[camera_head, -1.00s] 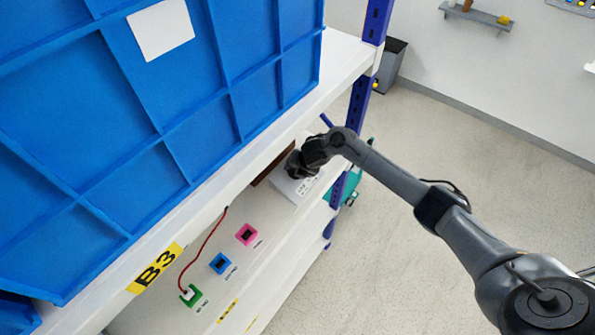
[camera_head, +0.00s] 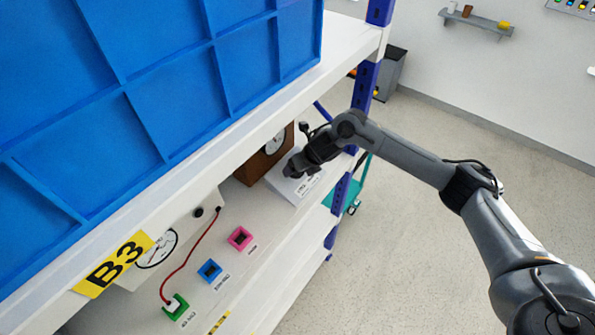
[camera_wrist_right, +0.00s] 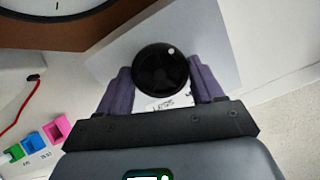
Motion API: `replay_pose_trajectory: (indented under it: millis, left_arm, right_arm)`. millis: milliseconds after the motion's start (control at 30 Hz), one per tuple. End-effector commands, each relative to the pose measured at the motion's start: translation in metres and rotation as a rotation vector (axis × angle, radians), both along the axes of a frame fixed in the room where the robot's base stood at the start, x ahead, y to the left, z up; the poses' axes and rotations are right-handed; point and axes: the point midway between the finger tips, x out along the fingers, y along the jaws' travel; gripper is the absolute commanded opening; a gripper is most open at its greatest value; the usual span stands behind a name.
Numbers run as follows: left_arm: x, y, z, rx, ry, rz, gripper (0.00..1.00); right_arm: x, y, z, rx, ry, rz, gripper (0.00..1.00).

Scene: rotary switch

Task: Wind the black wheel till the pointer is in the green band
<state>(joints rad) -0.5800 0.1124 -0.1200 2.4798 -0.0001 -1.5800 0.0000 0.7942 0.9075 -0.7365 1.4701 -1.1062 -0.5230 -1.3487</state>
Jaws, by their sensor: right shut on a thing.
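The black wheel (camera_wrist_right: 161,70) is a round knob with a pale dot near its upper right rim, on a white box (camera_wrist_right: 222,50). My right gripper (camera_wrist_right: 161,82) is shut on the wheel, with one finger on either side. In the head view this gripper (camera_head: 292,168) is over the white box (camera_head: 310,186) and mostly hides the wheel. A wooden case (camera_head: 256,168) with a white dial (camera_head: 275,143) stands beside the box. The dial (camera_wrist_right: 45,7) is cut off in the wrist view. I cannot make out its pointer or green band. My left gripper is not in view.
A shelf board (camera_head: 350,45) with a large blue bin (camera_head: 150,90) hangs above the work area. Pink (camera_head: 240,238), blue (camera_head: 210,271) and green (camera_head: 176,307) sockets line the lower shelf. A red cable (camera_head: 189,262) runs to the green one. Another gauge (camera_head: 157,248) stands left.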

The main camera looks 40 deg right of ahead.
Motion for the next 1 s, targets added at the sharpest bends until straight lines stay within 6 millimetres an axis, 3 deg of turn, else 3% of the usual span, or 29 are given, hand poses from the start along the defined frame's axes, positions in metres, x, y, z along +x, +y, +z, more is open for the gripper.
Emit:
replay_pose_trajectory:
  millis: [667, 700, 867, 1000]
  left_arm:
    - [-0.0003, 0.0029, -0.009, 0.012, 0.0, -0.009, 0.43]
    - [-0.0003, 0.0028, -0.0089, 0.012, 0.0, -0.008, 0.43]
    - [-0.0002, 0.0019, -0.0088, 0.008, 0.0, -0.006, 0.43]
    - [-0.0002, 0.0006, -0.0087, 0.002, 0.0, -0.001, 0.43]
  right_arm:
    - [0.0002, 0.0002, 0.0009, -0.025, -0.008, 0.068, 0.36]
    - [0.0002, 0.0002, 0.0009, -0.025, -0.008, 0.068, 0.68]
    - [0.0002, 0.0001, 0.0008, -0.026, -0.007, 0.067, 0.92]
    - [0.0001, -0.0001, 0.0005, -0.026, -0.006, 0.067, 0.92]
